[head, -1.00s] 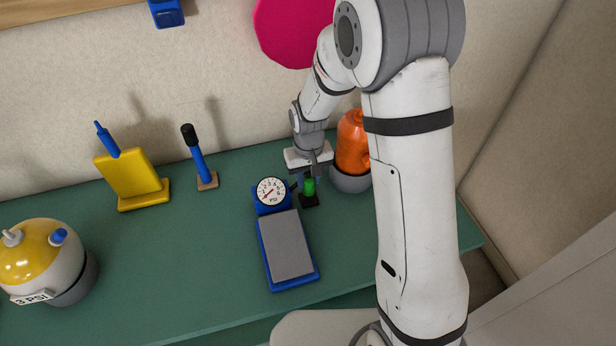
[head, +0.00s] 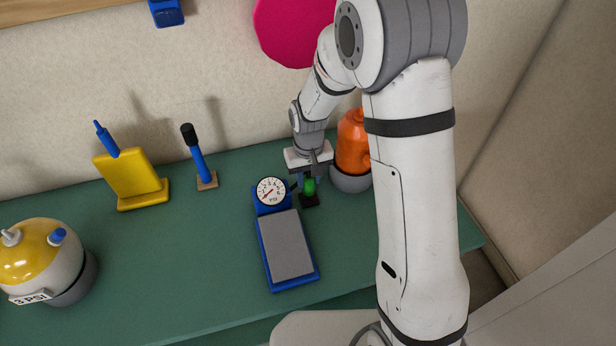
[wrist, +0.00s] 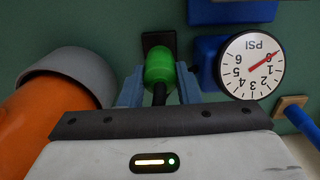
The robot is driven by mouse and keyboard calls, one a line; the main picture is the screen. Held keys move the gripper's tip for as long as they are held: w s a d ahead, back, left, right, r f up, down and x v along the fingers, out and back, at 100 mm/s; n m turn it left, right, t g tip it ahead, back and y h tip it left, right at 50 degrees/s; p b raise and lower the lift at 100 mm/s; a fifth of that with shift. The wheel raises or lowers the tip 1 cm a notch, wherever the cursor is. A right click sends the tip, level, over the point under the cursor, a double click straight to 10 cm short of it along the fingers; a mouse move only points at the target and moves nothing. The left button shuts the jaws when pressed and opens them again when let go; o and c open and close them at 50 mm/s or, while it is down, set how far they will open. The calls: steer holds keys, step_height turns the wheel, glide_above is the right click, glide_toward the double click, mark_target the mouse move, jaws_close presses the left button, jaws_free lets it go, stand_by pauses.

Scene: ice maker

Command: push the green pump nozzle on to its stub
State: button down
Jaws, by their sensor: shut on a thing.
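The green pump nozzle (head: 309,186) is held under my gripper (head: 304,178), just above a small black block (head: 310,201) on the bench. In the wrist view the green nozzle (wrist: 159,70) sits between the two blue fingers of my gripper (wrist: 158,90), which are shut on it. A black stem or hose (wrist: 159,95) runs from the nozzle back toward the palm. The black block (wrist: 158,40) is behind the nozzle. The stub is hidden, so I cannot tell whether the nozzle touches it.
A white PSI gauge (head: 271,190) on the blue foot pump with a grey pedal (head: 286,245) stands just left. An orange bottle-like thing (head: 352,145) in a grey base is close on the right. A yellow stand (head: 131,180) and blue post (head: 199,165) stand farther left.

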steer(key=shift+f+b, duration=1.15)
steer(key=shift+f, duration=0.25)
steer(key=c, duration=1)
jaws_free()
step_height(320, 180, up, 8)
steer(key=shift+f, duration=0.1)
